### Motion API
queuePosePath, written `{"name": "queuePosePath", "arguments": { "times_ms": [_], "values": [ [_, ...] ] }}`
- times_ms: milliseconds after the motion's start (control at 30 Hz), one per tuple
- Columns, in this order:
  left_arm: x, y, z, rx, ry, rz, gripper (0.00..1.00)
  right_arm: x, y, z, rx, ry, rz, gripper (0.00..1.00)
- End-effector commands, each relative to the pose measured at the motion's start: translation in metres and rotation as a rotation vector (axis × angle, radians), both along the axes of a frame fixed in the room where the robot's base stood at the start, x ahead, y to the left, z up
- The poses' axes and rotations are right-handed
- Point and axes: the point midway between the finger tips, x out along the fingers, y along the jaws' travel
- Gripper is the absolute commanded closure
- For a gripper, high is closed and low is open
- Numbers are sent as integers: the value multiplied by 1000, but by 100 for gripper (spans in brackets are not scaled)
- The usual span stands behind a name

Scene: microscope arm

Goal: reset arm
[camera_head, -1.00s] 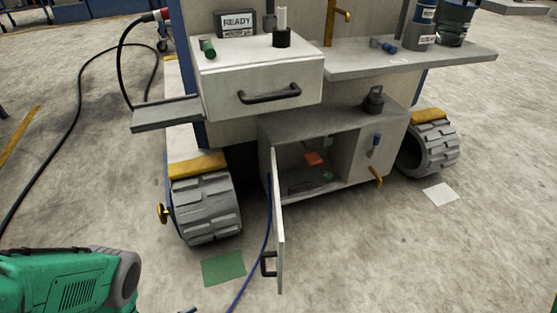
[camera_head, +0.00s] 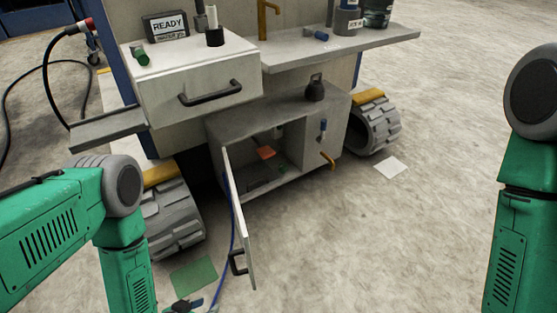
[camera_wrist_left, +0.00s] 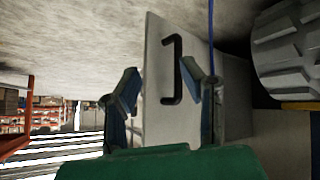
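My left arm comes in from the left in the head view, and its gripper (camera_head: 190,304) shows only partly at the bottom edge, by the open cabinet door (camera_head: 239,225). In the left wrist view my left gripper (camera_wrist_left: 168,88) is open and empty. Its two fingers are spread, with the white door (camera_wrist_left: 157,60) and its dark handle (camera_wrist_left: 172,68) beyond and between them. The handle also shows in the head view (camera_head: 237,263). My right arm stands at the right edge; its gripper is out of view.
The low cabinet (camera_head: 275,110) holds an orange item (camera_head: 266,153). Above it are a closed drawer (camera_head: 200,90) and a shelf (camera_head: 350,45). Wheels (camera_head: 375,128) flank the cabinet. A blue cable (camera_head: 231,225) runs beside the door.

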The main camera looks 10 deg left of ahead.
Motion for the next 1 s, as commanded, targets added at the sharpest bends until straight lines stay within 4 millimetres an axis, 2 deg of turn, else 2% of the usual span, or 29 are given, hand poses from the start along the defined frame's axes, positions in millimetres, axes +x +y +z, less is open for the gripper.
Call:
{"name": "queuePosePath", "arguments": {
  "times_ms": [33,200,533,600,867,1000],
  "values": [
    [-4,-2,18,27,90,5,64,0,0,0,0,0,0,60],
    [-40,10,63,127,351,47,64,0,0,0,0,0,0,60],
    [-116,48,148,291,687,159,64,0,0,0,0,0,0,60],
    [-116,47,164,287,688,161,64,0,0,18,0,1,0,60],
    [-116,47,215,286,685,158,64,1,0,71,0,0,0,60],
    [-115,47,252,285,684,158,64,1,0,107,0,0,0,60]
  ]
}}
